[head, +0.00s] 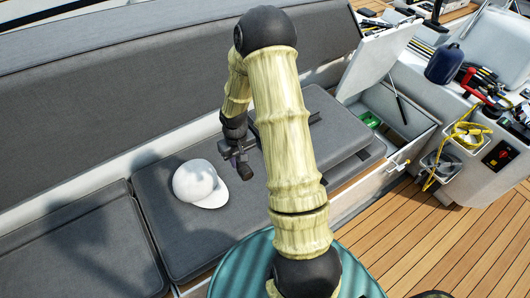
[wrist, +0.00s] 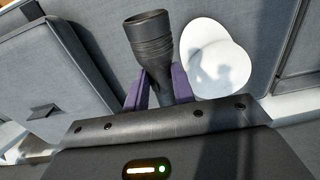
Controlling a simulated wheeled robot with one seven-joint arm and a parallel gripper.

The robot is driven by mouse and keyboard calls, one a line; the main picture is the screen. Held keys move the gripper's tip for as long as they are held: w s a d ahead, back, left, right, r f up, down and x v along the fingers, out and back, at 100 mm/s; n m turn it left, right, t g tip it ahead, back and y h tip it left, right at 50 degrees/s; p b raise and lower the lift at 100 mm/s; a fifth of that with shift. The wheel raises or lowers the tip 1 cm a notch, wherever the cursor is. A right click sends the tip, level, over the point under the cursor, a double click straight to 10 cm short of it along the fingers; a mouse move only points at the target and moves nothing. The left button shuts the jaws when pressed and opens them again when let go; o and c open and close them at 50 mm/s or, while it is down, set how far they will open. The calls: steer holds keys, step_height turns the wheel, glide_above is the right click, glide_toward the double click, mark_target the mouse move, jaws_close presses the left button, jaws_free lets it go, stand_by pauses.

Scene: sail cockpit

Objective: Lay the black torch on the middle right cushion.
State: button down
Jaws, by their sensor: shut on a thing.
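The black torch (wrist: 150,38) is between the purple fingers of my gripper (wrist: 158,84), its wide ribbed head pointing away from the wrist. In the head view my gripper (head: 236,160) is over the grey middle seat cushion (head: 190,235), near its right end. The torch shows there as a small dark end (head: 245,171). The gripper is shut on the torch. I cannot tell whether the torch touches the cushion. A white cap (head: 198,184) lies on this cushion, just left of the gripper; it also shows in the wrist view (wrist: 213,60).
A raised grey cushion (head: 345,130) lies to the right, partly hidden by my arm. Another seat cushion (head: 75,255) is at the left. The backrest (head: 120,95) runs behind. An open locker lid (head: 385,55) stands at the right. The middle cushion's front is clear.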

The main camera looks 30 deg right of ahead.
steer(key=a+r+p, duration=0.7)
steer(key=r+p, duration=0.2)
steer(key=p, duration=0.6)
steer(key=shift+w+r, duration=0.2)
steer(key=shift+w, duration=0.15)
